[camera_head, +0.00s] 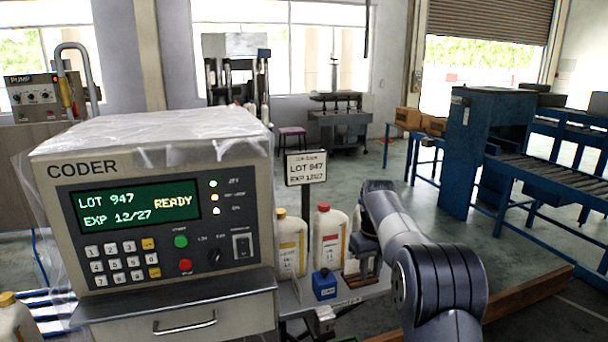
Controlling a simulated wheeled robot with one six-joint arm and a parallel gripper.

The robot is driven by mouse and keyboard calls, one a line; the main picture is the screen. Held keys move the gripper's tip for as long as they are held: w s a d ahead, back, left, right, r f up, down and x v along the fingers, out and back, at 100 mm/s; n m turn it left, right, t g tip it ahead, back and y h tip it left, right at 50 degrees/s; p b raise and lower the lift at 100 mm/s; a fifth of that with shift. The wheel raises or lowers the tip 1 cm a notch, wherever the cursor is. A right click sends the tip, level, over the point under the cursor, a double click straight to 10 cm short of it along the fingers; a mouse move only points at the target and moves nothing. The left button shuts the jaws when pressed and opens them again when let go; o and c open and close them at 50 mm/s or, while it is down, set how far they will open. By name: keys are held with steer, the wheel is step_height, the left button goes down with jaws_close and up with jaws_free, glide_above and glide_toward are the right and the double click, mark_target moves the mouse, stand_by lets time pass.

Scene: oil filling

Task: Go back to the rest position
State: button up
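My arm comes in from the lower right, and my gripper (368,268) hangs down at its end, over the right part of the grey bench. Its two fingers look a little apart, with nothing clearly held between them. A white oil bottle with a red cap (328,240) stands just left of my gripper. A pale container shows in part behind my gripper. The coder (165,200) shows LOT 947, EXP 12/27 and READY.
A small blue block (324,284) sits at the bench's front. A sign (306,168) reading LOT 947 stands behind the bottles. A yellow-capped bottle (14,318) is at lower left. A blue cabinet (480,150) and roller conveyor (548,172) stand at right. Open floor lies between.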

steer(key=shift+s+a+f+m, duration=0.15)
steer(key=shift+s+f, duration=0.25)
steer(key=shift+f, duration=0.45)
steer(key=shift+s+a+f+m, duration=0.15)
steer(key=shift+s+f, duration=0.25)
steer(key=shift+f, duration=0.4)
steer(key=shift+d, duration=0.15)
